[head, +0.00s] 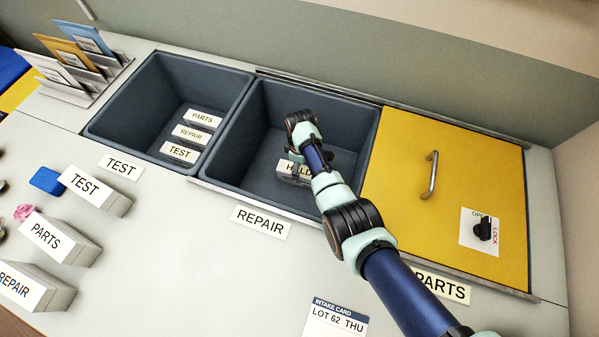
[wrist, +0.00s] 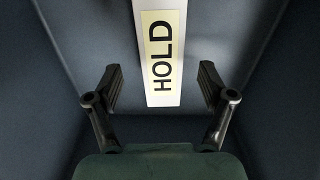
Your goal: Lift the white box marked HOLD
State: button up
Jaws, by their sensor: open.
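The white box marked HOLD (head: 287,168) lies in the middle bin (head: 262,112), above the REPAIR label. My arm covers part of it in the head view. In the wrist view the HOLD box (wrist: 163,85) runs down from the top edge, its lettered face toward the camera. My gripper (wrist: 161,88) is open, with one finger on each side of the box's near end. Gaps show between both fingers and the box. In the head view my arm reaches into the middle bin, and the fingertips are hard to make out.
The left bin (head: 135,100) holds small boxes marked PARTS, REPAIR and TEST. A yellow lid (head: 400,185) with a handle (head: 431,175) covers the right bin. Larger labelled blocks and a blue item (head: 46,180) are at left. The middle bin's walls surround my gripper.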

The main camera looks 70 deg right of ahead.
notch_tip(320, 180, down, 5)
jog(key=b, duration=0.4)
jog(key=shift+a+f, duration=0.15)
jog(key=shift+c, duration=0.3)
jog(key=c, duration=1.4)
jog(key=shift+r, duration=0.2)
notch_tip(320, 180, up, 20)
jog(key=p, duration=1.1)
